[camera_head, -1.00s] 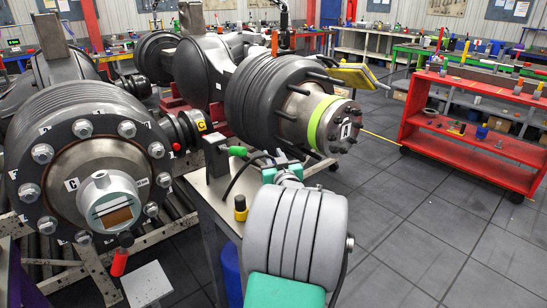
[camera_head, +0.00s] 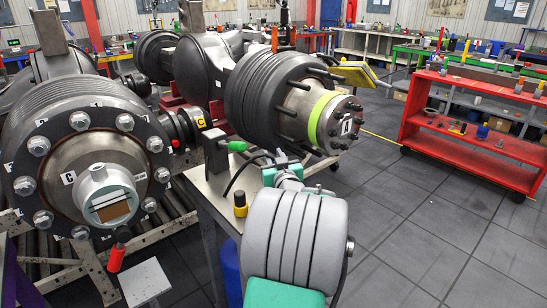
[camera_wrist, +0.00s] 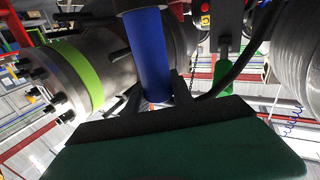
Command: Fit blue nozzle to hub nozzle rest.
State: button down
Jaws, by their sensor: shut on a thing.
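A blue cylinder (camera_wrist: 151,58), which I take as the blue nozzle, stands close before the wrist camera, with a grey-blue collar at its top. My gripper (camera_wrist: 156,98) is shut on it; the fingertips are mostly hidden behind the dark edge of my green wrist housing. In the head view my own arm hides the gripper and the nozzle. The right-hand hub (camera_head: 318,121) has a lime green band and studs; it also shows at left in the wrist view (camera_wrist: 84,78). I cannot clearly pick out its nozzle rest.
A dark bracket (camera_head: 215,160) with a green handle (camera_head: 237,147) and black hose stands on a metal bench, near a yellow-and-black object (camera_head: 240,204). A larger bolted hub (camera_head: 95,150) is at left. A red shelf (camera_head: 475,140) stands at right; the floor before it is clear.

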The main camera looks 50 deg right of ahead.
jog(key=c, duration=1)
grip_release()
jog(key=shift+f, duration=0.15)
jog(key=shift+c, duration=0.2)
jog(key=b+v, duration=0.1)
jog(key=v, duration=0.6)
jog(key=shift+s+a+b, duration=0.25)
jog(key=shift+s+b, duration=0.05)
jog(key=shift+s, duration=0.05)
